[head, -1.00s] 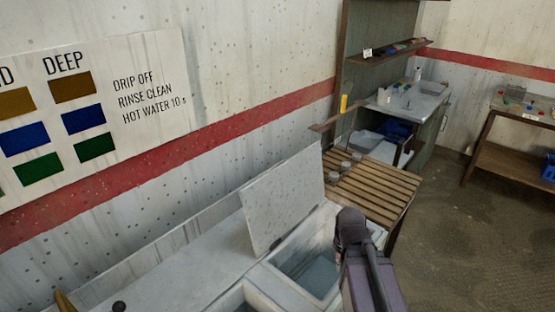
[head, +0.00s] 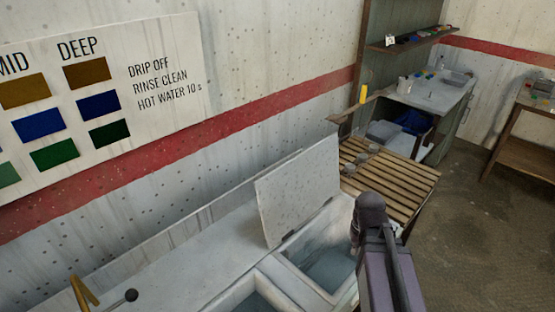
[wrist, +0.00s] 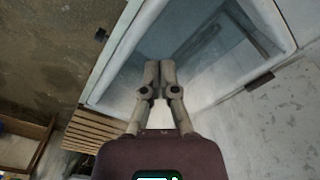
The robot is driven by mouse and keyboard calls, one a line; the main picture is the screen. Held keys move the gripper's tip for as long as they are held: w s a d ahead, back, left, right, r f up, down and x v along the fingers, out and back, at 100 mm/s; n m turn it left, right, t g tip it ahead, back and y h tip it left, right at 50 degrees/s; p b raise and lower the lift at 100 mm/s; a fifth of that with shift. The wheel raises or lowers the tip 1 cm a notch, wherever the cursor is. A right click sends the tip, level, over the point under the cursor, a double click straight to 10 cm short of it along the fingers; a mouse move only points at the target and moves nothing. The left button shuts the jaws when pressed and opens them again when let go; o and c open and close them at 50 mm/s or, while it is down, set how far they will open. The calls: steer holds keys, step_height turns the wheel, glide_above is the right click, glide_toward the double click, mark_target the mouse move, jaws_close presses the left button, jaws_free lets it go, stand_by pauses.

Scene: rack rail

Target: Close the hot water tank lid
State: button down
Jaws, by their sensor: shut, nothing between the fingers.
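The hot water tank lid (head: 298,190) is a flat grey-white panel. It stands open, raised on its hinge at the wall side and leaning slightly back. The open hot water tank (head: 328,262) lies in front of it with bluish water inside. In the wrist view the tank's water (wrist: 190,50) and pale rim (wrist: 255,84) fill the upper part. My gripper (wrist: 160,66) is shut and empty, its fingertips together over the tank opening. In the head view my arm stands at the tank's right side and hides part of its rim; the fingertips are hidden there.
A slatted wooden rack (head: 385,172) stands just beyond the tank. A second open basin (head: 250,300) is at the near left. A brass tap (head: 83,290) and a black-knobbed lever (head: 130,296) are at lower left. Open floor (head: 480,240) lies to the right.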

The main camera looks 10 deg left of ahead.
steer(key=w+a+r+n+p, duration=0.5)
steer(key=w+a+r+p, duration=0.5)
steer(key=a+r+p, duration=0.2)
steer(key=w+a+r+n+t+y+p, duration=0.1)
steer(key=w+a+r+n+p, duration=0.4)
steer(key=w+a+r+p, duration=0.5)
steer(key=a+r+p, duration=0.2)
steer(key=a+r, duration=0.1)
steer(key=a, duration=0.2)
steer(key=shift+w+a, duration=0.2)
steer(key=shift+a, duration=0.1)
steer(key=shift+f, duration=0.15)
step_height(320, 180, down, 9)
steer(key=s+d+b, duration=0.1)
steer(key=d+b, duration=0.1)
steer(key=b, duration=0.7)
steer(key=shift+s, duration=0.25)
